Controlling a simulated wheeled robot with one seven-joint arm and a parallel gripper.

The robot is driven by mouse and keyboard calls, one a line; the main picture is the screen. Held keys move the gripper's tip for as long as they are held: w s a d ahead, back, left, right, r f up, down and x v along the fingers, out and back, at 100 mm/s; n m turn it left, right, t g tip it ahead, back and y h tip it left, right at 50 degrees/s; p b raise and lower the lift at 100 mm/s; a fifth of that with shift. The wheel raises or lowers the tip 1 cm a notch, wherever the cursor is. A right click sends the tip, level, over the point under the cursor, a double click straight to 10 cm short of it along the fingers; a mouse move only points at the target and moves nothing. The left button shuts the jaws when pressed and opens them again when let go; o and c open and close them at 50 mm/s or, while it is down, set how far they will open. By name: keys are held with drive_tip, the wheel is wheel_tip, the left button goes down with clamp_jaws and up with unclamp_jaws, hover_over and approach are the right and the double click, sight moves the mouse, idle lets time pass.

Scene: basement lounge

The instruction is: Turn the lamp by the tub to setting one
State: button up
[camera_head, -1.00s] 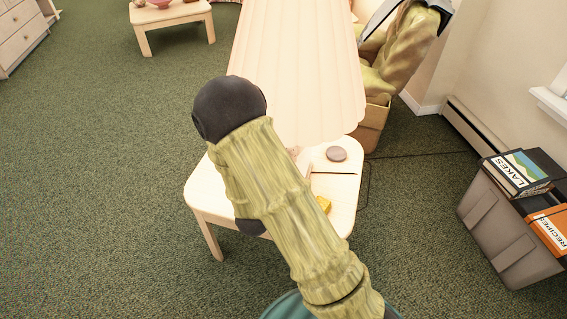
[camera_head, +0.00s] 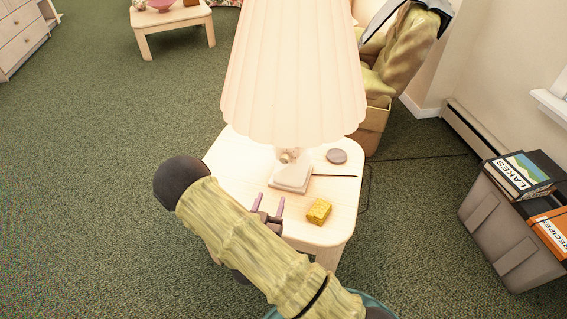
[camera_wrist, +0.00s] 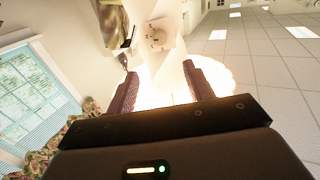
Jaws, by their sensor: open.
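A lamp with a large pleated cream shade (camera_head: 295,75) and a pale square foot (camera_head: 290,179) stands on a light wooden side table (camera_head: 335,228). A small rounded part (camera_head: 287,155) shows on its stem, just below the shade; its setting cannot be read. A grey-brown tub (camera_head: 505,235) stands on the carpet to the right. My gripper (camera_head: 269,201) is open and empty over the table, in front of the lamp foot and apart from it. In the wrist view its two fingers (camera_wrist: 160,82) are spread before a bright glow (camera_wrist: 165,95); a pale part with small round features (camera_wrist: 157,36) lies beyond.
A yellow block (camera_head: 319,211) sits right of my gripper. A round grey-brown disc (camera_head: 336,156) and a thin dark stick lie by the lamp foot. Books (camera_head: 520,172) top the tub. An armchair (camera_head: 390,70) stands behind.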

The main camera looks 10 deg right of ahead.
sight(284, 161)
drive_tip(key=x, duration=1.6)
drive_tip(key=shift+w+d, duration=0.2)
drive_tip(key=shift+w, duration=0.1)
drive_tip(key=c, duration=1)
